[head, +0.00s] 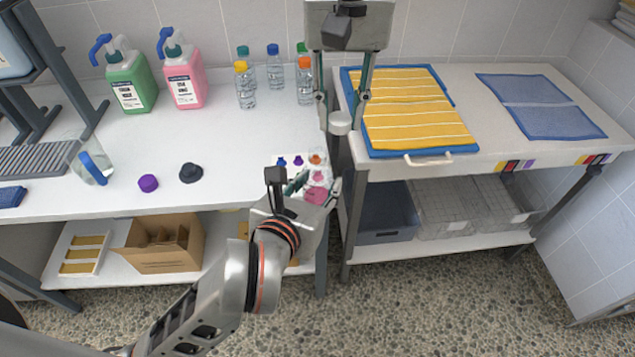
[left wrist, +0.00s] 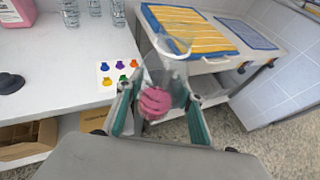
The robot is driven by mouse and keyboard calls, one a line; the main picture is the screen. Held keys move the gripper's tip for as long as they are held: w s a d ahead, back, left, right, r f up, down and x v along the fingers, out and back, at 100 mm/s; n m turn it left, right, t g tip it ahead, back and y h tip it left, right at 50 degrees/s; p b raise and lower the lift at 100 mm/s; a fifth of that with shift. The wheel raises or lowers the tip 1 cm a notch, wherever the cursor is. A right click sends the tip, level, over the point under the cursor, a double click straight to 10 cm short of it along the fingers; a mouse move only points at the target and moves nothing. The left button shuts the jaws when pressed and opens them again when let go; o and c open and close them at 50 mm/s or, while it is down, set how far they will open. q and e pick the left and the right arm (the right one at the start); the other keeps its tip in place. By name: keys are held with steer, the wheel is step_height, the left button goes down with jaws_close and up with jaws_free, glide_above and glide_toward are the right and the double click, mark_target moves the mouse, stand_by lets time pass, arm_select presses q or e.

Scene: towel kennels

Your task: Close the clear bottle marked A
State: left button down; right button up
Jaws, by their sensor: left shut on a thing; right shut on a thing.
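The bottle's open mouth shows at the top in the left wrist view.
A purple cap (head: 148,183), a dark knobbed cap (head: 191,173) and a clear jug (head: 92,163) stand on the counter. Green (head: 130,80) and pink (head: 184,80) pump bottles and several small bottles stand behind. A table with yellow (head: 410,110) and blue (head: 540,105) towels is right.

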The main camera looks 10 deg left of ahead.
mark_target(318, 153)
steer(key=a, duration=0.1)
steer(key=s+a+r, duration=0.1)
steer(key=a, duration=0.1)
steer(key=shift+s+r, duration=0.25)
steer(key=shift+s, duration=0.05)
steer(key=shift+f, duration=2.05)
steer(key=shift+f, duration=0.85)
steer(key=shift+f, duration=0.6)
